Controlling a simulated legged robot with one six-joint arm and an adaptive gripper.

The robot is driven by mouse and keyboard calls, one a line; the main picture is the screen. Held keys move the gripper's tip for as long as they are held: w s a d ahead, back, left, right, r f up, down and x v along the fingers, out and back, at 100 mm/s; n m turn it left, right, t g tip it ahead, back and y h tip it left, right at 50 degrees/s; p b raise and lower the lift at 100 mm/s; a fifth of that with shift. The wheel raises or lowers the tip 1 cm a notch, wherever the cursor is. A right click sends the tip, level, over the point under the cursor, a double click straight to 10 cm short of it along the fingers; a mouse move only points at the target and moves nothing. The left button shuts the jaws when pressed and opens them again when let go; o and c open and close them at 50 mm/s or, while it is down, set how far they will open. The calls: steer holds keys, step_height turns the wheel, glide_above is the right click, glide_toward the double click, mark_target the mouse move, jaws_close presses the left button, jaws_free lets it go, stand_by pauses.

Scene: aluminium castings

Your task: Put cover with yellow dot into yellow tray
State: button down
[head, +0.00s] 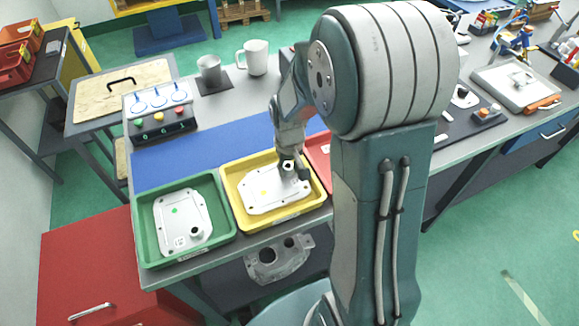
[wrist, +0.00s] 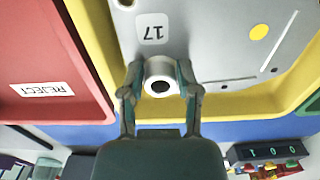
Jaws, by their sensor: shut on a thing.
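The cover with the yellow dot (head: 258,197) is a pale metal plate inside the yellow tray (head: 284,215). It looks about level; I cannot tell whether it touches the tray floor. In the wrist view the cover (wrist: 205,40) shows its yellow dot, a "17" label and a round boss. The yellow tray (wrist: 92,35) is behind it. My gripper (head: 289,167) is over the tray's back right part. Its fingers (wrist: 160,84) are shut on the boss from both sides.
A green tray (head: 147,250) with a green-dot cover (head: 182,220) stands to the left. A red tray (head: 318,150), labelled REJECT in the wrist view, is to the right, partly hidden by my arm.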

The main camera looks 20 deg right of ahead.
steer(key=shift+a+f, duration=0.1)
steer(key=shift+a, duration=0.45)
steer(key=c, duration=0.6)
jaws_free()
steer(key=shift+o, duration=1.4)
steer(key=shift+d, duration=0.45)
steer(key=shift+a+r, duration=0.15)
steer(key=shift+r, duration=0.05)
step_height(320, 180, up, 12)
steer(key=s+a+r+t, duration=0.2)
steer(key=s+r, duration=0.2)
steer(key=s, duration=0.4)
steer(key=s+a+r+t, duration=0.3)
steer(key=s+r, duration=0.1)
steer(key=s, duration=0.4)
steer(key=shift+a+r+t, duration=0.15)
steer(key=shift+r+t, duration=0.15)
steer(key=shift+r, duration=0.1)
